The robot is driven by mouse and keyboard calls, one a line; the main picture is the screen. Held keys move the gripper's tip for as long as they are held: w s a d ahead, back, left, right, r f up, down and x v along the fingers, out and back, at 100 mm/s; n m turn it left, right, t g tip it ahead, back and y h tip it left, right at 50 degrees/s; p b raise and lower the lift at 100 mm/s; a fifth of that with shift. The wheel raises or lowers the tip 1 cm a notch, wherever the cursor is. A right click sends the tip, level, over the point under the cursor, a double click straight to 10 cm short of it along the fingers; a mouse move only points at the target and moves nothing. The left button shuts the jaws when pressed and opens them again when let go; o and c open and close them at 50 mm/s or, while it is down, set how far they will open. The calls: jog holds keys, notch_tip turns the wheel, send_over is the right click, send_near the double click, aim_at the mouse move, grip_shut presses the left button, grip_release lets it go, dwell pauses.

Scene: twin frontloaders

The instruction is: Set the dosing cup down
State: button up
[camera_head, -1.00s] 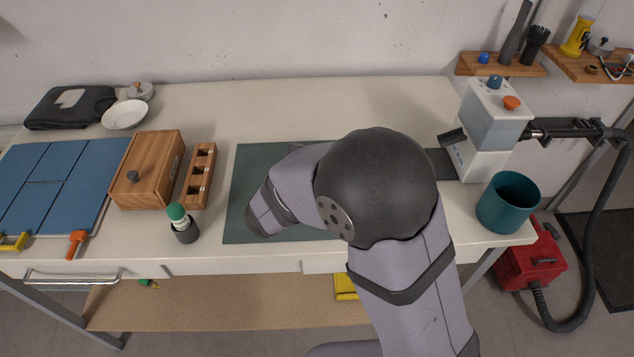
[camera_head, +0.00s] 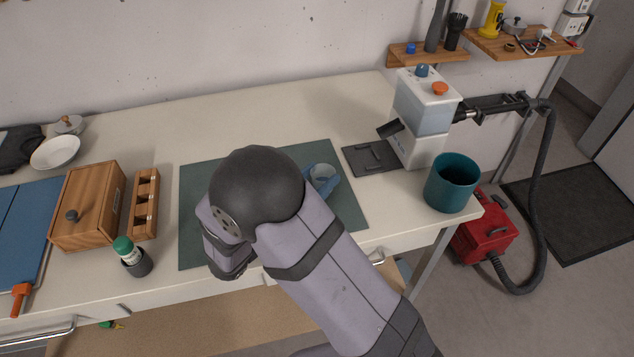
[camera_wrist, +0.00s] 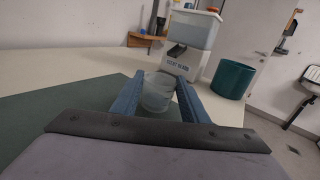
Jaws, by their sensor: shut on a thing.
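The dosing cup (camera_wrist: 157,92) is a small translucent pale cup. In the wrist view it stands upright between the two blue fingers of my gripper (camera_wrist: 158,95), which is shut on it. In the head view the cup (camera_head: 322,174) and the blue fingers of my gripper (camera_head: 324,181) show just past my arm, over the right part of the dark green mat (camera_head: 345,205). I cannot tell whether the cup's base touches the mat. My arm hides part of the mat.
A white dispenser (camera_head: 421,115) with a dark slotted plate (camera_head: 362,160) stands right of the mat. A teal bin (camera_head: 452,184) is near the right edge. A wooden box (camera_head: 88,205), a slotted wooden block (camera_head: 145,200) and a green-capped bottle (camera_head: 124,248) stand left. The back table is clear.

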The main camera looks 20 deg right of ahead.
jog(key=shift+f, duration=0.8)
jog(key=shift+f, duration=0.25)
jog(key=shift+s+d+f+b, duration=0.1)
jog(key=shift+s+f+b, duration=0.15)
jog(key=shift+f+b, duration=0.15)
jog(key=o, duration=1.1)
jog(key=shift+f, duration=0.15)
jog(key=shift+w+r+p, duration=0.1)
jog(key=shift+r+p, duration=0.4)
jog(key=shift+r, duration=0.2)
jog(key=b+v, duration=0.2)
jog(key=v, duration=1)
jog(key=shift+w+r+b, duration=0.15)
jog(key=shift+b, duration=0.2)
